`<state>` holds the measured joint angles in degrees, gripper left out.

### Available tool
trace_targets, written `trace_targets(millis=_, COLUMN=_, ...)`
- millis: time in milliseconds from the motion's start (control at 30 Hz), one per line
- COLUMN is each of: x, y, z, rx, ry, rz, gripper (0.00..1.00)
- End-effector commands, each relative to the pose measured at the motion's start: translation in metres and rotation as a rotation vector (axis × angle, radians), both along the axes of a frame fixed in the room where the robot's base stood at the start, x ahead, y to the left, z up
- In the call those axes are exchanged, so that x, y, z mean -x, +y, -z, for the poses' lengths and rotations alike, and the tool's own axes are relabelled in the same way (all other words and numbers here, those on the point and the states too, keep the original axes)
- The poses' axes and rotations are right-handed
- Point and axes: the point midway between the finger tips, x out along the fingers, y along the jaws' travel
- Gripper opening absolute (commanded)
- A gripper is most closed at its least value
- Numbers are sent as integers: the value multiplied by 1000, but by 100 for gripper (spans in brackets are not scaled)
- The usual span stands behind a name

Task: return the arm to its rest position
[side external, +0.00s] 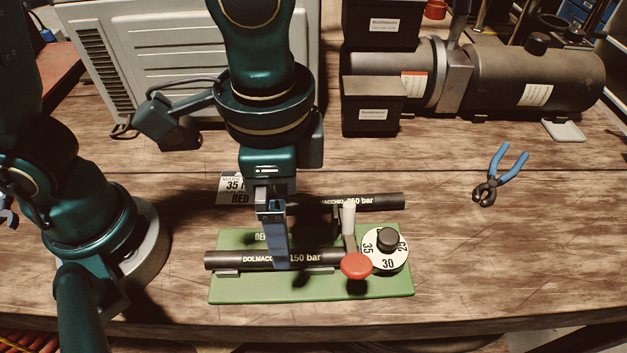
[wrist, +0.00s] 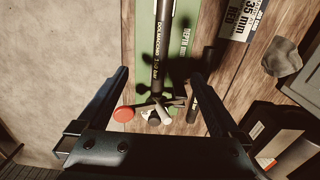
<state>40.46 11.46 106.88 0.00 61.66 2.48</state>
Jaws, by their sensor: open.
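My gripper (side external: 281,262) points down over the green crimper base (side external: 227,288). Its two fingers are spread apart in the wrist view (wrist: 159,75), with nothing gripped between them. A black hose (side external: 225,260) with printed lettering lies along the base. One finger crosses in front of it in the side view; I cannot tell whether they touch. In the wrist view the hose (wrist: 163,50) runs between the fingers, apart from both. The lever's red knob (side external: 357,266) is at the front of the base, beside the white numbered dial (side external: 388,261) with its black knob.
A second black hose (side external: 380,201) lies behind the base, near a printed card (side external: 230,186). Blue-handled pliers (side external: 498,175) lie at right. Black bins (side external: 371,112), a dark cylinder (side external: 530,80) and a grey ribbed case (side external: 150,45) stand behind. The table's right front is clear.

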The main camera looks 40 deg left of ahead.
Motion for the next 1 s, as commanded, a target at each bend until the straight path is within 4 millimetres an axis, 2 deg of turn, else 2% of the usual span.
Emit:
trace_targets(millis=333, x=-2, y=2, z=-1, rx=1, ry=-1, rz=-11, gripper=100)
trace_targets(millis=433, x=-14, y=10, z=-13, rx=30, ry=-39, rz=-66, gripper=100)
trace_targets(millis=567, x=-26, y=39, z=-36, rx=80, ry=-114, rz=-191, gripper=100)
trace_targets(millis=700, x=-29, y=78, z=-57, rx=127, ry=-215, rz=-354, gripper=100)
trace_targets(millis=900, x=-17, y=125, z=-68, rx=168, ry=-361, rz=-569, gripper=100)
trace_targets(millis=1000, x=-9, y=140, z=-66, rx=177, ry=-420, rz=-651, gripper=100)
